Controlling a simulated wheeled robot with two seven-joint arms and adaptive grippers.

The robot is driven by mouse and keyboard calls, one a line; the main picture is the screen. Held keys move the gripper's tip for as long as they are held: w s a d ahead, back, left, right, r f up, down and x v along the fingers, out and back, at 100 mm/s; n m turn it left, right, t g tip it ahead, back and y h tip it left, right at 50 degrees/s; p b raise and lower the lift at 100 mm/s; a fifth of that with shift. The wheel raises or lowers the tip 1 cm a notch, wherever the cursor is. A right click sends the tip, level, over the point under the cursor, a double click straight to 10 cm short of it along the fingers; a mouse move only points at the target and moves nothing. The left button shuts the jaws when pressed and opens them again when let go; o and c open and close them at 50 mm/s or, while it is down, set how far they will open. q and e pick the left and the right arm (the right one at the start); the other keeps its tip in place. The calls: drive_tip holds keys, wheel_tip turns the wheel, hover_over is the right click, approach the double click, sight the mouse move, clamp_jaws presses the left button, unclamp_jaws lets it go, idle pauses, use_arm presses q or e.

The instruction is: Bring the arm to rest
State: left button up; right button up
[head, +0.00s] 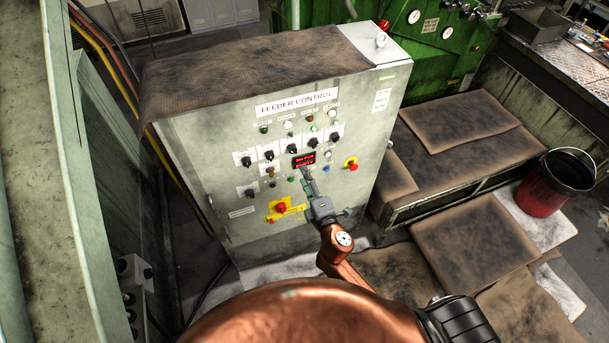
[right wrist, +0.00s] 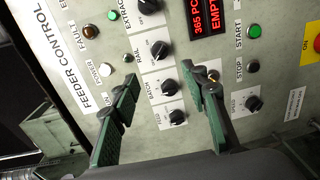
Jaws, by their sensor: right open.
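The feeder control cabinet (head: 225,150) stands upright in the middle of the head view, with knobs, lamps and a red lit display (head: 304,160) on its face. My right gripper (head: 308,178) is in front of the panel, just below the display. In the right wrist view its two green fingers (right wrist: 162,78) are spread apart with nothing held between them. A row of black knobs (right wrist: 168,88) shows behind and between the fingers. Whether a fingertip touches the panel cannot be told. My left gripper is not in view.
A yellow-backed red button (head: 281,208) and a red emergency button (head: 351,165) sit on the panel near my right gripper. Brown mats cover a low platform (head: 470,140) to the right. A red bucket (head: 545,190) stands at the far right. A grey post (head: 30,170) rises at left.

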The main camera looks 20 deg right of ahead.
idle(0.3)
drive_tip(key=s+d+f+m+g+b, duration=0.1)
drive_tip(key=s+d+f+m+g, duration=0.1)
drive_tip(key=f, duration=1)
drive_tip(key=s+d+f+m+g+b, duration=0.1)
drive_tip(key=s+d+f+m+g, duration=0.15)
drive_tip(key=f, duration=0.95)
drive_tip(key=s+d+f+m+g+b, duration=0.1)
drive_tip(key=s+d+f+g+b, duration=0.1)
drive_tip(key=f, duration=1)
drive_tip(key=s+d+f+m+g+h+b, duration=0.1)
drive_tip(key=s+d+f+m+g, duration=0.1)
drive_tip(key=s+f, duration=0.65)
drive_tip(key=s+d+f+m+g+b, duration=0.1)
drive_tip(key=s+d+f+m+g, duration=0.1)
drive_tip(key=s+f, duration=0.65)
drive_tip(key=s+d+f+m+g+b, duration=0.1)
drive_tip(key=s+f+m+g, duration=0.1)
drive_tip(key=s+f, duration=0.4)
drive_tip(key=s+d+f+m+g+b, duration=0.1)
drive_tip(key=s+f, duration=0.6)
drive_tip(key=s, duration=0.7)
drive_tip(key=s+d+f+m+g+b, duration=0.1)
drive_tip(key=s+f+m+g, duration=0.2)
drive_tip(key=s+f, duration=0.4)
drive_tip(key=s+m, duration=0.1)
drive_tip(key=s, duration=0.2)
drive_tip(key=shift+s+d+m, duration=0.15)
drive_tip(key=shift+s+m, duration=0.1)
drive_tip(key=shift+m, duration=0.1)
